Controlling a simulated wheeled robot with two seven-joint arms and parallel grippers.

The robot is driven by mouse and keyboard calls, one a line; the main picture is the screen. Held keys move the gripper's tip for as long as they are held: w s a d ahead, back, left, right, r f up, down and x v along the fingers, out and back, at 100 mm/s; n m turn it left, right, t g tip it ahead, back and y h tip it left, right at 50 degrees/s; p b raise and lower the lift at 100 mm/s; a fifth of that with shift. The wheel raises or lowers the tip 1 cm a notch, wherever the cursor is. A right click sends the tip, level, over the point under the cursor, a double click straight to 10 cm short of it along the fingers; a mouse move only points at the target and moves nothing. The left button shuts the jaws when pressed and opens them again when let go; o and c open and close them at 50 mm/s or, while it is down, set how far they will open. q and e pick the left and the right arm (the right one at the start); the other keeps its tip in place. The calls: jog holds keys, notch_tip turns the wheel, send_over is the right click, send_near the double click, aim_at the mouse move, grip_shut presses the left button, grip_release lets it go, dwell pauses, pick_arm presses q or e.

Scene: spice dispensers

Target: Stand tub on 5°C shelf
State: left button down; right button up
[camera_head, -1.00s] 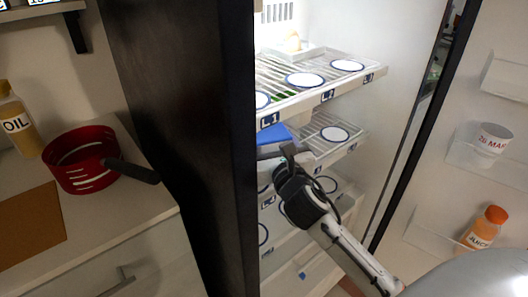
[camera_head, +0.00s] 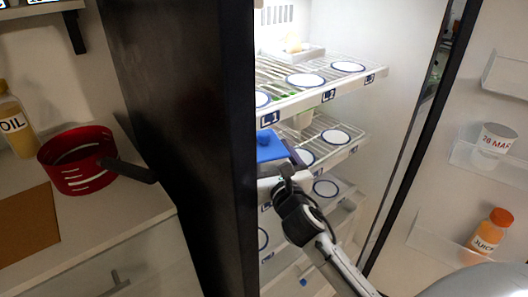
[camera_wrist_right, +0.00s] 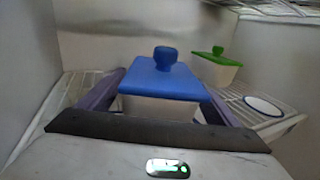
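A white tub with a blue lid and knob (camera_head: 270,146) is inside the open fridge, at the middle shelf's (camera_head: 349,150) left front. In the right wrist view its blue lid (camera_wrist_right: 162,80) fills the middle and it looks upright. My right gripper (camera_wrist_right: 163,108) has its purple fingers along both sides of the tub and appears shut on it. In the head view this gripper (camera_head: 280,172) reaches in from the lower right. Whether the tub's base touches the shelf is hidden. No 5°C label is legible. My left gripper is not in view.
A green-lidded tub (camera_wrist_right: 216,60) stands behind and right of the blue one. White blue-rimmed discs (camera_head: 335,137) mark spots on the shelves. The dark fridge side (camera_head: 185,120) is close on the left. The door (camera_head: 420,190) holds a juice bottle (camera_head: 490,232) and a cup (camera_head: 494,140).

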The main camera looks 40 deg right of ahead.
aim_at(272, 166)
jog(key=shift+s+r, duration=0.1)
jog(key=shift+s, duration=0.05)
jog(key=v, duration=1.1)
jog(key=shift+s+a+r, duration=0.1)
jog(key=shift+s+a, duration=0.05)
jog(key=shift+s, duration=0.15)
